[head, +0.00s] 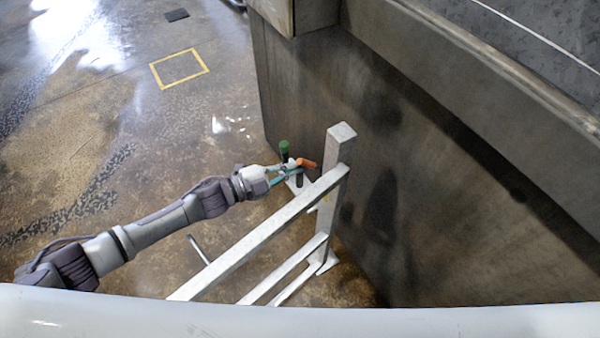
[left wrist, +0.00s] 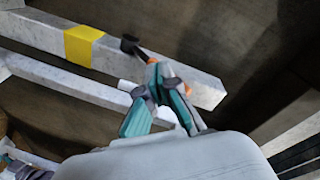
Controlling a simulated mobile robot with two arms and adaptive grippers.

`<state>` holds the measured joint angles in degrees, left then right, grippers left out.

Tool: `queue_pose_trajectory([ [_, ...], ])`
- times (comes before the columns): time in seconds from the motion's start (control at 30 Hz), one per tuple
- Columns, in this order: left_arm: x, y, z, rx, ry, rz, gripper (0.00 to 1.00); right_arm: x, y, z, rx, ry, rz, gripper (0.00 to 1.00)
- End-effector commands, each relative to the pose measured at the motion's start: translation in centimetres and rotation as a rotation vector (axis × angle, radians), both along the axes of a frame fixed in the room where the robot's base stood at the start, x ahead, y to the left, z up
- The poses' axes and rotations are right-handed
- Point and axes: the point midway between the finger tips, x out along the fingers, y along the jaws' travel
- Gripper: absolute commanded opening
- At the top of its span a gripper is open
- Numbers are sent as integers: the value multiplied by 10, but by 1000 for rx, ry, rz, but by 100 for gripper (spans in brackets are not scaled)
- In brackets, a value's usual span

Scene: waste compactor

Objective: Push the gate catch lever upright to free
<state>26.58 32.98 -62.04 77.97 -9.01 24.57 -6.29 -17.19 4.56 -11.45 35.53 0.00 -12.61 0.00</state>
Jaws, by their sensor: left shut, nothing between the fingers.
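The white gate (head: 255,235) runs diagonally to a square post (head: 340,165) beside a dark wall. An orange handle (head: 306,163), apparently the catch lever's grip, lies tilted close to horizontal near the post. A green-topped upright piece (head: 284,150) stands just left of it. My left gripper (head: 296,171) is shut and empty, its teal fingers right by the orange handle; whether they touch is unclear. In the left wrist view, the gripper (left wrist: 162,76) has orange at its fingertips, with a dark knob (left wrist: 130,45) beyond. The lever's pivot is hidden. My right gripper is not in view.
The tall dark wall (head: 420,210) stands close on the right. Open concrete floor (head: 110,150) lies left, with a yellow floor square (head: 180,68) farther back. A yellow band (left wrist: 82,45) wraps a gate rail in the left wrist view.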

Motion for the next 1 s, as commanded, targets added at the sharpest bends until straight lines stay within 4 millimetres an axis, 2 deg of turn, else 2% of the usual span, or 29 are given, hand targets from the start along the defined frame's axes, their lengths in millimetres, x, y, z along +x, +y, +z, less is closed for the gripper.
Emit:
queue_pose_trajectory([
  [1.0,11,-18,0,-1,0,-2,0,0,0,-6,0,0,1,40],
])
